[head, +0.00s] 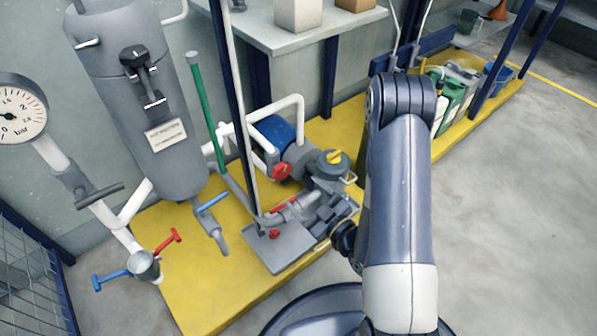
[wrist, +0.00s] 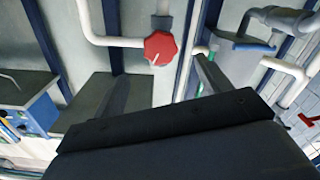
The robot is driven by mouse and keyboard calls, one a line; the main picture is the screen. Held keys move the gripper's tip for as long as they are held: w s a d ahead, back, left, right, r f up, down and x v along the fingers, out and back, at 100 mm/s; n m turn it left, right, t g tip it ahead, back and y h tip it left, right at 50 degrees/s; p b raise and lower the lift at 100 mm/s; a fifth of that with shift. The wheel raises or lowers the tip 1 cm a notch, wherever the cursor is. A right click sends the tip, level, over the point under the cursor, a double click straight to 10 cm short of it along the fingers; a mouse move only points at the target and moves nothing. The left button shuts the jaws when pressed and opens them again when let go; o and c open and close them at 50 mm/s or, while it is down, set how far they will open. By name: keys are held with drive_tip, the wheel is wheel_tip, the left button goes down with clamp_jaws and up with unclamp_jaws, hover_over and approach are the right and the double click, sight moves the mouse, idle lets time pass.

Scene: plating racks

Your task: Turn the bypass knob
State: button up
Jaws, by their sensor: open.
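A red, many-sided knob (wrist: 160,48) with a pale pointer line is on a white pipe near the top middle of the wrist view. No label shows which knob is the bypass. In the head view a red knob (head: 281,171) sits by the blue pump motor; I cannot tell if it is the same one. My gripper (wrist: 163,68) is open, its two dark fingers spread below and either side of the red knob, with nothing between them. It appears apart from the knob. In the head view my arm hides much of the gripper's area.
A grey tank (head: 140,110) and a pressure gauge (head: 14,108) stand at left. Red and blue valve handles (head: 168,242) jut out low at left. A blue post (head: 232,90) and a green pipe (head: 203,110) rise nearby. The grey floor (head: 520,220) at right is clear.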

sight(283, 173)
drive_tip(key=b+x, duration=0.1)
drive_tip(key=x, duration=0.9)
drive_tip(key=shift+w+a+b, duration=0.2)
drive_tip(key=shift+a+b, duration=0.05)
drive_tip(key=shift+b, duration=0.05)
drive_tip(key=shift+c, duration=0.4)
drive_tip(key=c, duration=0.9)
